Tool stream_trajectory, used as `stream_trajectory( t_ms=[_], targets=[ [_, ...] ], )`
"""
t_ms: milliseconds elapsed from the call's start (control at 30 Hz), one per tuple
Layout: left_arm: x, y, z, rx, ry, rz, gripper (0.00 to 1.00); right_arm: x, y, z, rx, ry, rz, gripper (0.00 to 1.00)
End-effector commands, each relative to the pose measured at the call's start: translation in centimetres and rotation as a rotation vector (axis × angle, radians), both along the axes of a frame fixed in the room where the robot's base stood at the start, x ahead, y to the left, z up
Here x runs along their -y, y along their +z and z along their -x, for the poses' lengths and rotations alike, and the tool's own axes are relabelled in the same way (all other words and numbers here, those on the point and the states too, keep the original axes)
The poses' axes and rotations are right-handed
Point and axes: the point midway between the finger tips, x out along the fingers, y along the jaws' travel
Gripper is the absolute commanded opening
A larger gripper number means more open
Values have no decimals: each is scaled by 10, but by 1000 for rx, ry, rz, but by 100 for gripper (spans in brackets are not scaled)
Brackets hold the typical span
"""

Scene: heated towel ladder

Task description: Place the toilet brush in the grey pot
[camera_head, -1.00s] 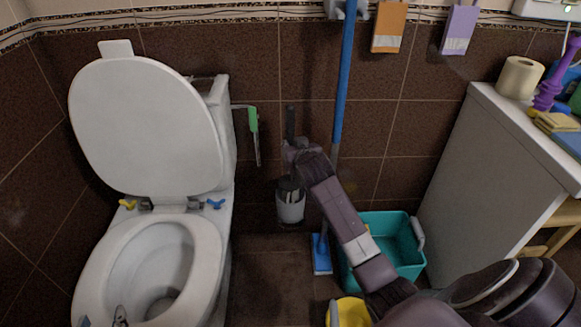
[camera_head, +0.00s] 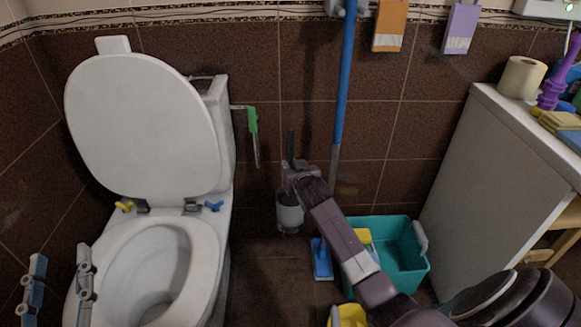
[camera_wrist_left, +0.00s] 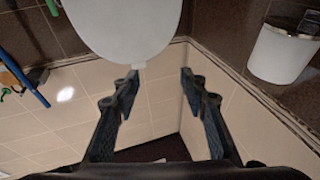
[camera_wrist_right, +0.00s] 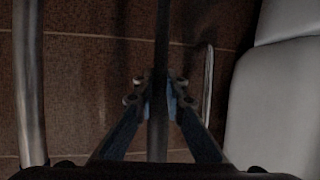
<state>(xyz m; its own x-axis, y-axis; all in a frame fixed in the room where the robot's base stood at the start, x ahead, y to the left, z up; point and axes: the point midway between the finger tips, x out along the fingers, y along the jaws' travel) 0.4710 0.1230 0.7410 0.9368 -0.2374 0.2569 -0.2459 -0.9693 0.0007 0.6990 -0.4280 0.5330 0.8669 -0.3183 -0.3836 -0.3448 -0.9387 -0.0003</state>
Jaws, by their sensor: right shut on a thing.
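My right gripper (camera_head: 290,182) is shut on the dark handle of the toilet brush (camera_head: 290,143). The handle stands upright and also runs between the fingers in the right wrist view (camera_wrist_right: 161,50). The grey pot (camera_head: 290,217) is just below this gripper, near the tiled wall. The brush's lower end is hidden by the gripper and the dark area at the pot's mouth. I cannot tell how far the brush is inside the pot. My left gripper (camera_head: 60,285) is open and empty over the left side of the toilet; its fingers are apart in the left wrist view (camera_wrist_left: 160,85).
The toilet (camera_head: 150,130) with raised lid stands left of the pot. A blue mop handle (camera_head: 344,80) rises just right of the pot. A teal bucket (camera_head: 400,250) sits on the floor to the right, before a white cabinet (camera_head: 490,170). Some floor below the pot is clear.

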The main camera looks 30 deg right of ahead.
Motion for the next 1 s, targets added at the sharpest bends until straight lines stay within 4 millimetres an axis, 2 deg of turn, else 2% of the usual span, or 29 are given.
stream_trajectory(
  t_ms=[300,333,467,833,1000],
  targets=[
    [0,1,0,6,0,1,40,0,-2,0,1,0,0,0],
    [0,2,0,7,0,2,40,0,-2,0,0,0,0,14],
    [0,1,0,6,0,1,40,0,-2,0,0,0,0,28],
    [0,0,0,-3,0,-1,40,-1,1,1,-1,0,0,28],
    [-2,-25,-4,-124,6,-33,40,-5,7,12,-1,1,0,28]
  ],
)
